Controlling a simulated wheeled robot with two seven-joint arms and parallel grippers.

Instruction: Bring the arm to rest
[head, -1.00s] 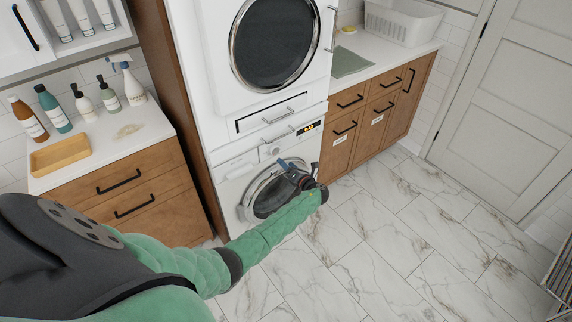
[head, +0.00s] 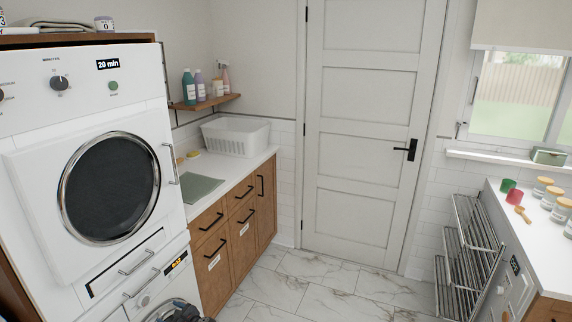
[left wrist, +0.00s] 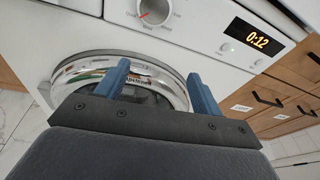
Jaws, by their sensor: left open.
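My left gripper (left wrist: 160,82) shows in the left wrist view as two blue fingers spread apart, with nothing between them. It is in front of the round chrome-rimmed door of the lower washing machine (left wrist: 215,45), whose display reads 0:12. I cannot tell whether the fingers touch the door. In the head view only a dark piece of my left arm or gripper shows at the bottom edge, before the washing machine (head: 150,297). The rest of that arm is out of the picture. My right gripper is in neither view.
A dryer (head: 30,140) reading "20 min" stands above the washing machine. A wooden cabinet (head: 233,262) with black handles stands right of them, bearing a white basket (head: 237,137). A closed white door (head: 365,130) is behind. Metal racks (head: 462,262) stand at right. Marble floor between is clear.

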